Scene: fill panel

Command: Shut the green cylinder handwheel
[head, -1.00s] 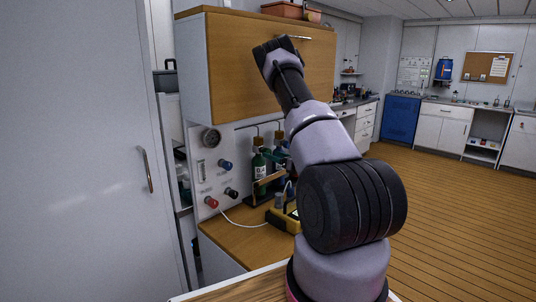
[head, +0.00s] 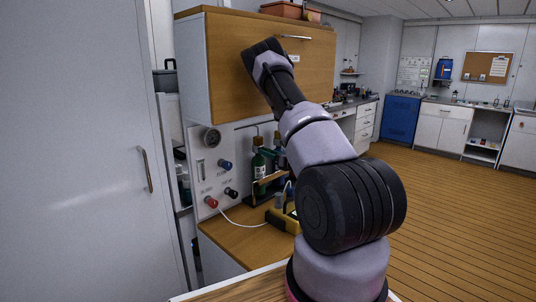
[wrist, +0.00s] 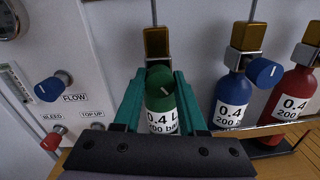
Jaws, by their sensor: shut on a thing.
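The green cylinder (wrist: 160,106) stands upright below a brass fitting in the wrist view, with a white label reading 0.4 L. Its green handwheel (wrist: 159,76) faces the camera at the cylinder's top. My gripper (wrist: 160,79) has its teal fingers on either side of the handwheel and is shut on it. The fingers and palm hide the cylinder's sides and base. In the head view the green cylinder (head: 259,162) stands by the panel; my gripper cannot be made out there.
A blue cylinder (wrist: 233,92) with a blue handwheel (wrist: 263,71) and a red cylinder (wrist: 292,92) stand close on the right. The panel's blue FLOW knob (wrist: 48,89) and red BLEED knob (wrist: 52,138) are on the left. A wooden cabinet (head: 270,70) overhangs the panel.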

